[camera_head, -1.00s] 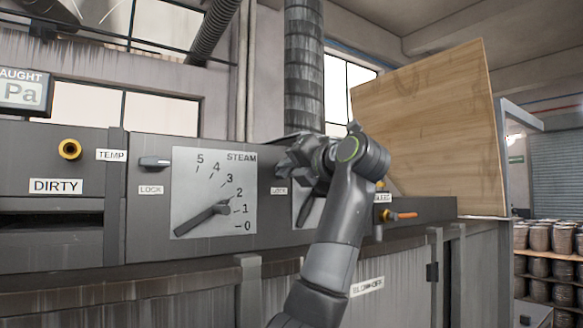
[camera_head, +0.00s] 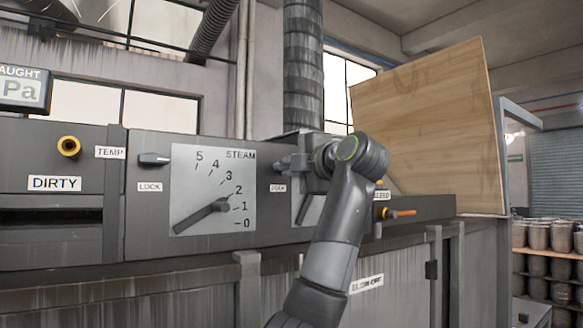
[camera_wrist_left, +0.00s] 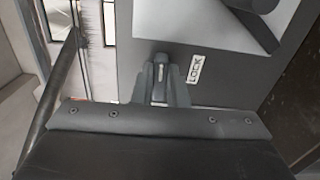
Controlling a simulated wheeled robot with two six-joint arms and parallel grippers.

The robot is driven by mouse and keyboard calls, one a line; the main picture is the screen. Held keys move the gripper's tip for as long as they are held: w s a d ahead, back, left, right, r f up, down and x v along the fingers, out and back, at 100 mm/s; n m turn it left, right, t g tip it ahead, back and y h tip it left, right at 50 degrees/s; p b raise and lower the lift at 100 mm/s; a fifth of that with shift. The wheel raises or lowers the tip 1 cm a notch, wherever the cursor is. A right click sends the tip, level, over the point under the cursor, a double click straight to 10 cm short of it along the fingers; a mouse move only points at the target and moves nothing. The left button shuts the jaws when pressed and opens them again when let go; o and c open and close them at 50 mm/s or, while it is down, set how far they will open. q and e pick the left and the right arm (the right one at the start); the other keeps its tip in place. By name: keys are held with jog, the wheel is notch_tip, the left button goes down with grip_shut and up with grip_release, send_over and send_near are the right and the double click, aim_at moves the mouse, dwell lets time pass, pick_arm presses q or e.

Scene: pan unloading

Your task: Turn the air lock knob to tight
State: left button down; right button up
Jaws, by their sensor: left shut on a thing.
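A small knob (camera_wrist_left: 162,73) on the grey panel sits beside a LOCK label (camera_wrist_left: 195,69). My left gripper (camera_wrist_left: 161,88) is shut on this knob, with a finger on each side of it. In the head view my left gripper (camera_head: 293,164) is at the panel, just above the second LOCK label (camera_head: 278,188), and hides most of the knob. The plate with a dark pointer (camera_head: 305,209) right of that label is partly behind my arm. No tight mark can be read. My right gripper is not in view.
An orange-handled valve (camera_head: 400,213) is right of my arm. A wooden board (camera_head: 425,125) leans behind.

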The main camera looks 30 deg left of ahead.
pick_arm(q)
jog(key=shift+m, duration=0.4)
jog(key=c, duration=1.4)
grip_release()
jog(key=shift+w, duration=0.1)
jog(key=shift+c, duration=0.2)
jog(key=b+v, duration=0.5)
jog(key=v, duration=1.2)
jog(key=shift+d, duration=0.3)
jog(key=shift+f, duration=0.1)
